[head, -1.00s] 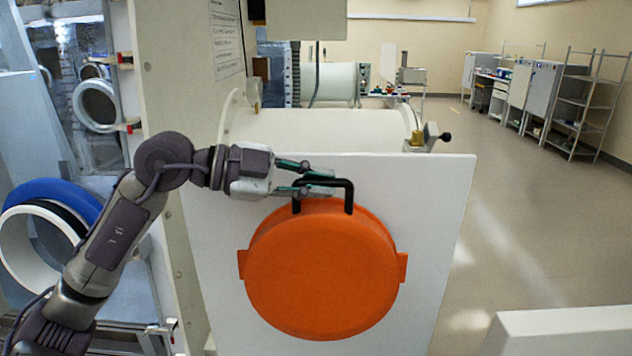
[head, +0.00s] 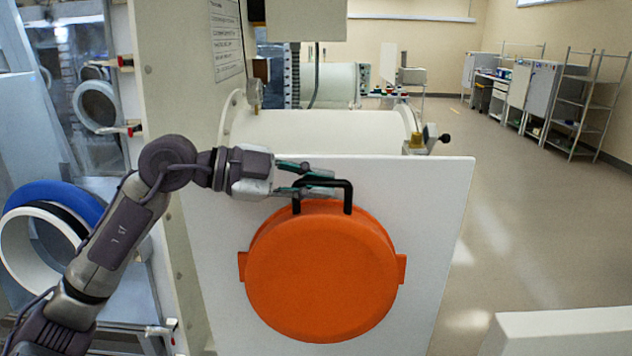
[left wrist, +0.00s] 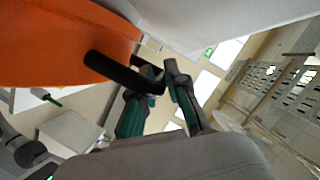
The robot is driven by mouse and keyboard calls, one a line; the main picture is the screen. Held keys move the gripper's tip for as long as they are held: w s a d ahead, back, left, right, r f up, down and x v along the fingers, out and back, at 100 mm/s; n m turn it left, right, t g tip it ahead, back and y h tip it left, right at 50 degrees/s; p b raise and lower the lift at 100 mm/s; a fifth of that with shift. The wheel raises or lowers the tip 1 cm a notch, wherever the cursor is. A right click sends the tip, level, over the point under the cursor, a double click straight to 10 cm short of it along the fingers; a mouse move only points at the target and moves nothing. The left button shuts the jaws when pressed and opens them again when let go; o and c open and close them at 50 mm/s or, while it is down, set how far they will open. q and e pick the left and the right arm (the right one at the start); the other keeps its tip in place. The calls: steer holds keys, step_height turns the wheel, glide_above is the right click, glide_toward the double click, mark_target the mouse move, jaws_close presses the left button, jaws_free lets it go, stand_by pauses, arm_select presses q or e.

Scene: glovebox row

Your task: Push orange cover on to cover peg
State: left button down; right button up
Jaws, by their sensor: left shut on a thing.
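The round orange cover (head: 321,275) hangs in front of a white upright panel (head: 425,215), with a black handle (head: 348,196) on its top edge and a small tab on each side. My left gripper (head: 322,184) comes in from the left and is shut on the black handle. In the left wrist view the orange cover (left wrist: 60,45) is at upper left, and its black handle (left wrist: 120,72) runs to the fingers of my gripper (left wrist: 158,95). The cover peg cannot be made out; the cover may hide it.
A white cylinder (head: 315,130) lies behind the panel, with a brass-coloured fitting (head: 416,142) at its right end. A blue ring (head: 55,192) and a white ring (head: 35,250) are at left. Open floor (head: 530,240) stretches to the right, with shelves (head: 580,100) far back.

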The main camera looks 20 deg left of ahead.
arm_select(q)
steer(key=shift+f, duration=0.1)
steer(key=c, duration=1.1)
jaws_free()
steer(key=shift+f, duration=0.1)
steer(key=shift+a, duration=0.15)
steer(key=shift+s+a, duration=0.1)
steer(key=shift+a, duration=0.25)
steer(key=v, duration=1.1)
steer(key=shift+r, duration=0.25)
steer(key=shift+s, duration=0.1)
